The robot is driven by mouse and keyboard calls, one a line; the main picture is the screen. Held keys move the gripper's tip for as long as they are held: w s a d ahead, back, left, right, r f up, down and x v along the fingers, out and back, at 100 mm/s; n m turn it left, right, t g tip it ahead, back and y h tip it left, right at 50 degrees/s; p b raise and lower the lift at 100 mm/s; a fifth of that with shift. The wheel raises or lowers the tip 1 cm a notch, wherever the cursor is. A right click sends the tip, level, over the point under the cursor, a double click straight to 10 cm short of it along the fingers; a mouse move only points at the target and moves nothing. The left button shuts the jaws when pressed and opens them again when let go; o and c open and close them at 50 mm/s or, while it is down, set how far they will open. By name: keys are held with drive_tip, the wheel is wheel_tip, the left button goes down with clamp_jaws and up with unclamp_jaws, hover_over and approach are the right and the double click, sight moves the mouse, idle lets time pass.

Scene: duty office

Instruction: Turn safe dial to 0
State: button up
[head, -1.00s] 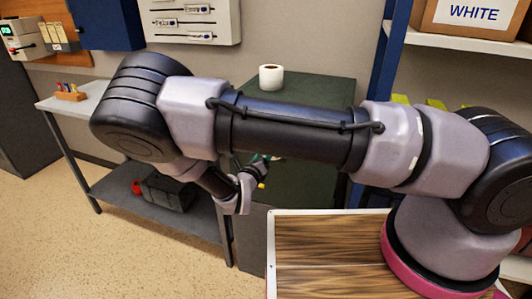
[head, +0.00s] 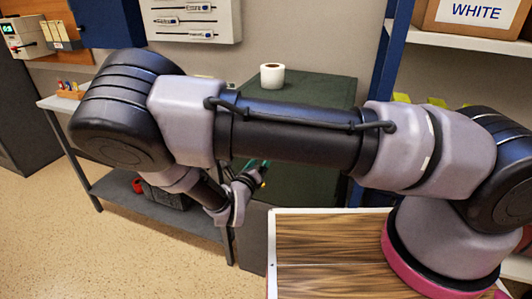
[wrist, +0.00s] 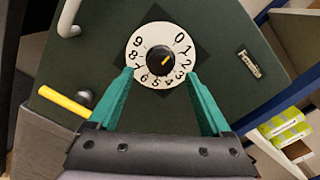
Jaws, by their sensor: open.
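The safe dial (wrist: 140,40) is a white disc numbered 0 to 9 on the dark green safe door (wrist: 225,30). Its black centre knob (wrist: 156,66) carries a yellow mark pointing to the upper right, roughly toward 0 or 1; I cannot tell exactly which. My gripper (wrist: 157,75) is open, its teal fingers on either side of the dial's lower half, with nothing between them. I cannot tell whether the tips touch the dial. In the head view the green safe (head: 325,95) is partly behind my arm, and my gripper (head: 262,172) shows small below the forearm; the dial is hidden there.
A light handle (wrist: 68,20) and a yellow bar (wrist: 62,100) lie left of the dial, a small plate (wrist: 249,64) right. A white roll (head: 272,76) stands on the safe. A grey table (head: 110,185) is left, shelves (head: 470,42) right. Floor at left is clear.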

drive_tip(key=v, duration=0.6)
drive_tip(key=shift+s, duration=0.1)
drive_tip(key=w+d+r+m+g+h, duration=0.1)
drive_tip(key=d+r+m+g+h, duration=0.1)
drive_tip(key=d+r+m+g, duration=1.8)
drive_tip(key=s+d+r+m+t+y, duration=0.3)
drive_tip(key=r+m, duration=0.4)
drive_tip(key=s+d+r+m+t+y, duration=0.3)
drive_tip(key=r+m, duration=0.4)
drive_tip(key=m, duration=0.1)
drive_tip(key=s+d+r+m+t+y, duration=0.3)
drive_tip(key=s+r+m+t+y, duration=0.1)
drive_tip(key=r+m, duration=0.3)
drive_tip(key=shift+m, duration=0.6)
drive_tip(key=shift+r, duration=0.1)
